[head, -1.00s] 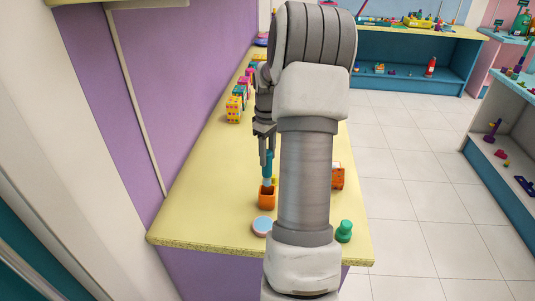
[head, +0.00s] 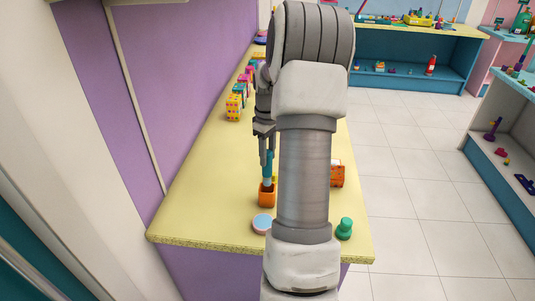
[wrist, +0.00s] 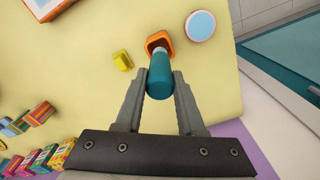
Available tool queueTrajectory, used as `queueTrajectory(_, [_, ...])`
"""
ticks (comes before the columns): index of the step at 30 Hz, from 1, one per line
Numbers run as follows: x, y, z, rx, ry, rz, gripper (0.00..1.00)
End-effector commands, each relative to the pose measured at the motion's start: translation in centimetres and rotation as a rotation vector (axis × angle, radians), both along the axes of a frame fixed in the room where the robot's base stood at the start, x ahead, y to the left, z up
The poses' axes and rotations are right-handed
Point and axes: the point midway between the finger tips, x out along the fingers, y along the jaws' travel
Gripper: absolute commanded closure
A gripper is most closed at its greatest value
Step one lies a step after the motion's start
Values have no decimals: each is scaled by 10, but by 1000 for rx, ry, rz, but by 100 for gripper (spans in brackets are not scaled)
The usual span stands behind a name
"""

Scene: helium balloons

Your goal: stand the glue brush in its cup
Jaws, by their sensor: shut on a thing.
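The glue brush has a teal handle (head: 268,160) and a pale lower part. It hangs upright from my gripper (head: 267,157), its lower end at the mouth of the orange cup (head: 267,198) on the yellow counter. How far the tip is inside the cup is hidden. In the wrist view my gripper (wrist: 160,80) is shut on the teal handle (wrist: 160,78), one finger on each side. The handle covers part of the square orange cup (wrist: 154,38) beyond it.
A round pink-rimmed, blue-topped tub (head: 262,223) stands just in front of the cup. A green knobbed piece (head: 344,229) and an orange box (head: 338,175) are to the right. A small yellow block (wrist: 122,60) lies near the cup. Patterned boxes (head: 235,105) line the back left.

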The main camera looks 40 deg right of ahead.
Motion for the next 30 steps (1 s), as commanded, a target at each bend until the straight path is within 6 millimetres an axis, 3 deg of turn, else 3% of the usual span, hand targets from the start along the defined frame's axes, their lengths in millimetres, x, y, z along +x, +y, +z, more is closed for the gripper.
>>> queueTrajectory(17, [0, 0, 0, -1, -1, 0, 100])
queueTrajectory(30, [1, 0, -12, -1, -1, 0, 100])
